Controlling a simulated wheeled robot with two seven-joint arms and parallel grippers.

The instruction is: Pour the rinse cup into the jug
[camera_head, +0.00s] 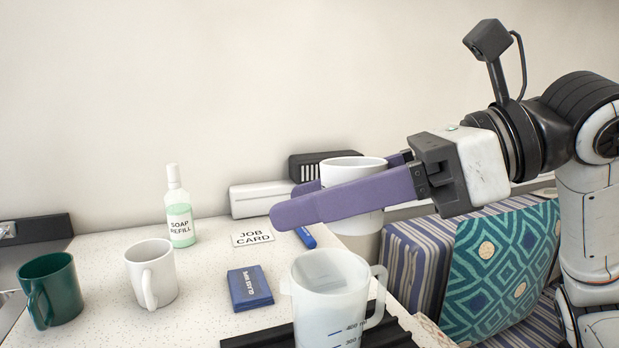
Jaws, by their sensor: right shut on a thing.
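A white cup (354,172) is between the purple fingers of my right gripper (297,200), upright with its open rim showing. The near finger covers the cup's middle, and its contents are hidden. My right gripper is shut on this cup, behind the jug in the picture. The clear measuring jug (325,290) stands upright at the front of the counter, its handle to the right. The jug has blue volume marks, and its lower part is cut off by the frame. My left gripper is not in view.
A white mug (150,275), a green mug (52,290) and a soap refill bottle (178,210) stand at the left. A blue box (250,288) and a job card (252,234) lie mid-counter. A dark tray (262,340) is by the jug. A patterned cushion (495,255) is at right.

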